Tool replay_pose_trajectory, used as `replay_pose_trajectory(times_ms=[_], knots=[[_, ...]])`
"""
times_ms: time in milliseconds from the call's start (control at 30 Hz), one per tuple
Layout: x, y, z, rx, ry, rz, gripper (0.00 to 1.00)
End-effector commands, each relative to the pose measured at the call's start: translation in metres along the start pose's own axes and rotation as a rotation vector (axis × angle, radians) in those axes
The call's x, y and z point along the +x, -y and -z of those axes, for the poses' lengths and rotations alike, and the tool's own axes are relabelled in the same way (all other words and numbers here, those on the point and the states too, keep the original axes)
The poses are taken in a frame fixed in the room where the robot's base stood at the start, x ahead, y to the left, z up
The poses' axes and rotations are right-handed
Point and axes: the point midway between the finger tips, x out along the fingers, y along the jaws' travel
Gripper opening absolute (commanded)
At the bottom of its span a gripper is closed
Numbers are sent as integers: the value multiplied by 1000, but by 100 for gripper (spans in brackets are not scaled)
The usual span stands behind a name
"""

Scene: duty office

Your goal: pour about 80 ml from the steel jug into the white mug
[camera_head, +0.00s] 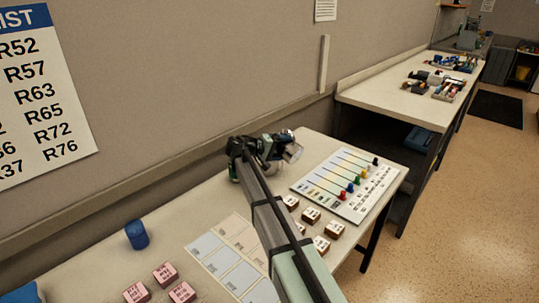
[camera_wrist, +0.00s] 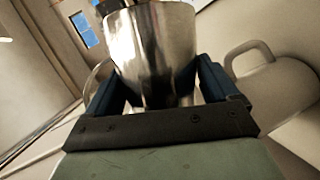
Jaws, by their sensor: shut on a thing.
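The steel jug (camera_wrist: 153,50) is shiny metal and fills the upper middle of the wrist view. My gripper (camera_head: 277,148) is shut on the jug, with one dark finger on each side of it. The jug also shows in the head view (camera_head: 292,148), held at the far end of the table and apparently tilted. A pale mug with a handle (camera_wrist: 285,92), seemingly the white mug, is at the right of the wrist view, beside the jug. I cannot make it out in the head view, where my arm blocks part of the table. No liquid is visible.
A board with coloured pegs (camera_head: 350,183) lies right of my arm, with several brown blocks (camera_head: 311,215) beside it. A blue cylinder (camera_head: 137,234) and pink blocks (camera_head: 165,273) are at the left. A wall runs behind the table. A second table (camera_head: 400,105) stands farther back.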

Motion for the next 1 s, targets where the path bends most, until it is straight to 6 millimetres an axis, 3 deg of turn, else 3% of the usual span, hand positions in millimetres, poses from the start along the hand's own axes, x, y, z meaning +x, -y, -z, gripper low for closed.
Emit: replay_pose_trajectory(times_ms=[1000], knots=[[-4,-2,8,-60,14,-26,42]])
